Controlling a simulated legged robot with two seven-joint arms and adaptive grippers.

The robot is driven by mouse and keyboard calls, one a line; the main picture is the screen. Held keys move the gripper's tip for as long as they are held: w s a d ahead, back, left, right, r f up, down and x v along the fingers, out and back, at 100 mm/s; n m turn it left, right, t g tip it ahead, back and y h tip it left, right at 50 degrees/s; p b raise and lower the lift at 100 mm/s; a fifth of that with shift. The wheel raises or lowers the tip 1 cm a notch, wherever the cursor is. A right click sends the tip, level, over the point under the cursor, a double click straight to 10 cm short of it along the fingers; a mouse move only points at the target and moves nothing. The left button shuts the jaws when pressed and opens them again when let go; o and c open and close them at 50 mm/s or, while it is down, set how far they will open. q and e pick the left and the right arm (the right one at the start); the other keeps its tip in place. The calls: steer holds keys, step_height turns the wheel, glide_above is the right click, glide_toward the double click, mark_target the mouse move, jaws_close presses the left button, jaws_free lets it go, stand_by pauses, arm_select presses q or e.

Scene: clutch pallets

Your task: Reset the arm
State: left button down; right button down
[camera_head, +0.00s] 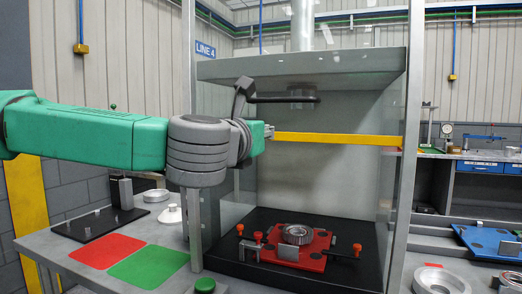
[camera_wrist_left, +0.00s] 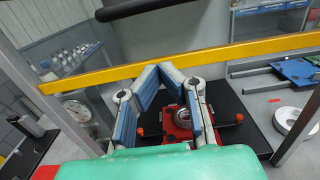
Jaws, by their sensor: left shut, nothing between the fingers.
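My left arm (camera_head: 85,132), green with a grey ribbed joint, reaches in from the left in the head view. Its gripper (camera_head: 268,131) is at the left end of the yellow bar (camera_head: 340,139) across the booth front, mostly hidden behind the wrist. In the left wrist view the gripper (camera_wrist_left: 160,68) has its blue-padded fingers shut with nothing between them. The yellow bar (camera_wrist_left: 95,78) passes just beyond the fingertips; I cannot tell whether they touch. My right gripper is not in view.
In the booth, a red pallet (camera_head: 318,241) holding a metal ring part (camera_head: 296,234) sits on a black base (camera_head: 340,270). A red mat (camera_head: 107,251) and a green mat (camera_head: 148,266) lie on the left table. A blue pallet (camera_head: 490,240) is at right. Booth posts (camera_head: 405,170) flank the opening.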

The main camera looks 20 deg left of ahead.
arm_select(q)
steer(key=s, duration=1)
steer(key=w+d+f+m+g+h, duration=0.1)
steer(key=d+f+m+g, duration=0.3)
steer(key=f, duration=0.7)
steer(key=w+d+f+m+h, duration=0.1)
steer(key=w+d+f+m, duration=0.1)
steer(key=f+m, duration=0.6)
steer(key=s+f+m+g, duration=0.2)
steer(key=s+f+m, duration=0.1)
steer(key=f, duration=0.7)
steer(key=s+f+m+g, duration=0.2)
steer(key=f+m, duration=0.1)
steer(key=f, duration=0.7)
steer(key=s+a+f+m+g, duration=0.2)
steer(key=s+f+m, duration=0.25)
steer(key=f, duration=0.25)
steer(key=s+a+f+m+g, duration=0.2)
steer(key=s+f+m+g, duration=0.15)
steer(key=s+f, duration=0.3)
steer(key=s+a+f+m+g+y, duration=0.2)
steer(key=s+a+f+m+g, duration=0.2)
steer(key=s+a+f+m, duration=0.6)
steer(key=s, duration=0.4)
steer(key=shift+a+y, duration=0.3)
steer(key=shift+a, duration=0.05)
